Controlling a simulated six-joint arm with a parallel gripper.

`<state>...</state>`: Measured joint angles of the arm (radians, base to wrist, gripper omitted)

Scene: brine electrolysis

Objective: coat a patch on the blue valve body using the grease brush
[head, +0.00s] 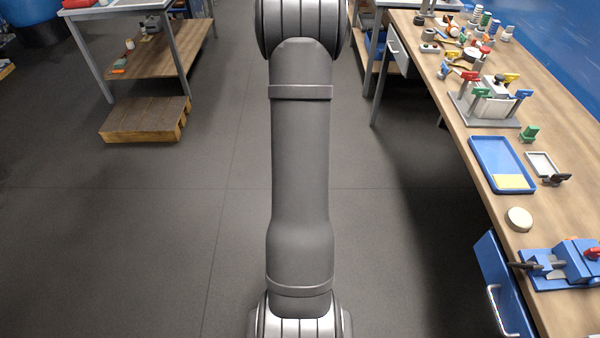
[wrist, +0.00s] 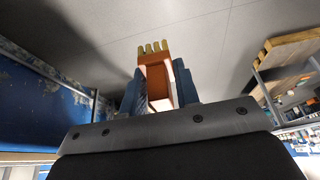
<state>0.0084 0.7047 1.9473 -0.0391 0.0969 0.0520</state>
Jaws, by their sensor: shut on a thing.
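In the wrist view my gripper (wrist: 160,92) is shut on a block-like orange and white thing with several yellow tufts at its tip, which looks like the grease brush (wrist: 154,62). The tufts point up in the picture, beyond the blue-grey fingers. My gripper and the brush do not show in the head view, where only my arm is seen. A blue body with grey parts and a red piece (head: 565,268) sits on the bench at the right edge of the head view. I cannot tell whether it is the valve body or a vise.
The wooden bench (head: 572,197) runs along the right. It bears a blue tray (head: 480,153) with a yellow pad, a round pale disc (head: 519,219), a small grey tray (head: 541,164) and a fixture with coloured handles (head: 487,104). A blue drawer (head: 497,282) stands open. The middle floor is clear.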

